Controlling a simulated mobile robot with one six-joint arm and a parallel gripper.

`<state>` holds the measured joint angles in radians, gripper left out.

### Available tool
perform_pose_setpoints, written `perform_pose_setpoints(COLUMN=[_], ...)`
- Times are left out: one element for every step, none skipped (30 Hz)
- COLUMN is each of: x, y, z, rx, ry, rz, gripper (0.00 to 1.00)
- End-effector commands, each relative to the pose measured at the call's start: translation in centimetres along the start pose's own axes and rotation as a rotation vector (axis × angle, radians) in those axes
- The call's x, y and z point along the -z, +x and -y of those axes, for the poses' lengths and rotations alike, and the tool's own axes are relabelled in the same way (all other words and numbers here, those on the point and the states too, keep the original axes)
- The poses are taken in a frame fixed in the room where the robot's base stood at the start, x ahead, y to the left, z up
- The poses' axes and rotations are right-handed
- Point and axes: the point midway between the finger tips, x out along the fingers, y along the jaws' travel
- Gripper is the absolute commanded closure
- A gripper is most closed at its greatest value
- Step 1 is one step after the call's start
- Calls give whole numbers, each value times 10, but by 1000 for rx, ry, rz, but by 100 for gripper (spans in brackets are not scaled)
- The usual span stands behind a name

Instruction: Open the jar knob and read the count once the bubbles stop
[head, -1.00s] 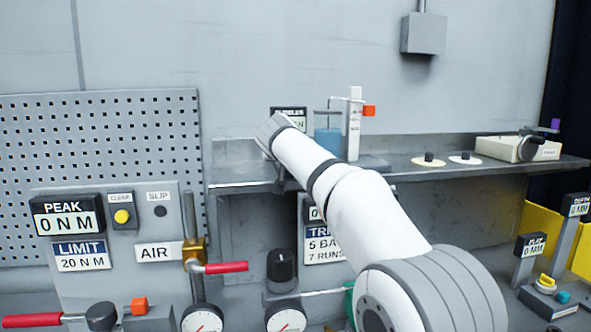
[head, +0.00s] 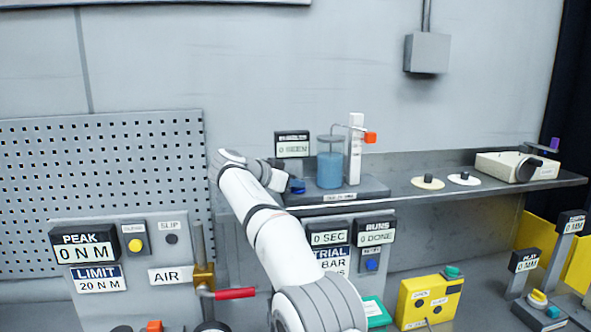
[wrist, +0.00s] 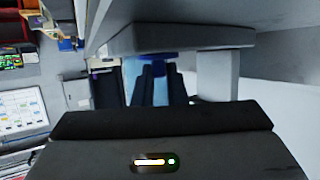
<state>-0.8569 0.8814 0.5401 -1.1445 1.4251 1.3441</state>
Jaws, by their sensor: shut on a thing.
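The jar (head: 330,170), clear with blue liquid, stands upright on a dark base (head: 355,193) on the shelf. A small blue knob (head: 297,187) is at the base's left end; it also shows in the wrist view (wrist: 158,57). My gripper (head: 287,184) is at this knob from the left. Its dark fingers (wrist: 160,72) in the wrist view are shut on the knob, and their tips partly hide it. The counter display (head: 292,149) behind the jar appears to read "0 SEEN". I cannot make out bubbles in the liquid.
A white post (head: 355,150) with an orange block (head: 371,138) stands right of the jar, with a thin tube between. Two round discs and a beige box (head: 515,167) sit farther right on the shelf (head: 400,188). Panels and a yellow box (head: 430,300) are below.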

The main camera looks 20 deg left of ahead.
Motion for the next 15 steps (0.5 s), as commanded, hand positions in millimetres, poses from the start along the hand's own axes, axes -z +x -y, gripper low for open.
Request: perform_pose_setpoints(x=[5, 5, 4, 4, 4, 3, 3, 3, 3, 2, 2, 2, 2, 2, 2], y=[-2, -2, -2, -2, -2, -2, -2, -2, -1, -1, -1, -1, -1, -1, -1], z=[1, 1, 1, 1, 1, 2, 2, 2, 2, 2, 2, 2, 2, 2, 2], rx=[-9, -15, -22, -28, -32, -36, -38, -40, -43, -44, -45, -46, -46, -46, -46], ry=[6, 10, 13, 15, 17, 19, 20, 21, 22, 22, 23, 23, 23, 23, 24], rz=[-2, -2, -2, -2, -2, -2, -3, -3, -3, -3, -3, -3, -3, -3, -3], gripper=[100, 100, 100, 100, 100, 100, 100, 100, 100, 100, 100, 100, 100, 100, 100])
